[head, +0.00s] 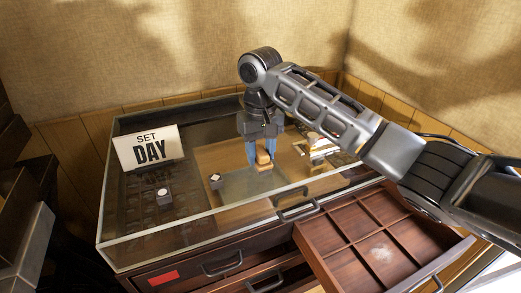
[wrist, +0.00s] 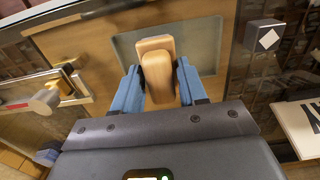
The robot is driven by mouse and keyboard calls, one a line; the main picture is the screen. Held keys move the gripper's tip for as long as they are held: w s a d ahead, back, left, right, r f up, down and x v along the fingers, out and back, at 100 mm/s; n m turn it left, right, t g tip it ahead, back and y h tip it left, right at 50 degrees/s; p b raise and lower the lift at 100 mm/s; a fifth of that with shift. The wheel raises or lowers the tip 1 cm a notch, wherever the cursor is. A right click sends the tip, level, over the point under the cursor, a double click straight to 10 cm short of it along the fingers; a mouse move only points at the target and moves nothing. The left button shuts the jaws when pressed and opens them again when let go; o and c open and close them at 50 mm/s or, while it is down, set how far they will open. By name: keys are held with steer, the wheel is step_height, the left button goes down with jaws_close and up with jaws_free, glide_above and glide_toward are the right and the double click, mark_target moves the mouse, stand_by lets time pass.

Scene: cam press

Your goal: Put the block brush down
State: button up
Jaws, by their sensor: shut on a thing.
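The block brush (head: 263,161) is a small tan wooden block with a rounded grip. My gripper (head: 260,152) has blue fingers and points down inside the glass-sided case. It is shut on the brush, which also shows between the fingers in the wrist view (wrist: 158,75). A flat grey-green pad (head: 238,187) lies behind the brush in the wrist view (wrist: 207,45). I cannot tell whether the brush touches the pad or hangs above it. The brush's underside is hidden.
The case's glass wall (head: 190,230) stands in front. A brass and wood press (head: 318,150) is right of my gripper. Small dark blocks (head: 163,197) and a "SET DAY" sign (head: 149,149) are left. A compartmented drawer (head: 345,277) is pulled open, with a pale dusty patch (head: 382,253).

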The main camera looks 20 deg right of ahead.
mark_target(261, 151)
steer(key=o, duration=0.9)
step_height(261, 151, up, 12)
steer(key=shift+r, duration=0.15)
steer(key=shift+s, duration=0.1)
stand_by(0.3)
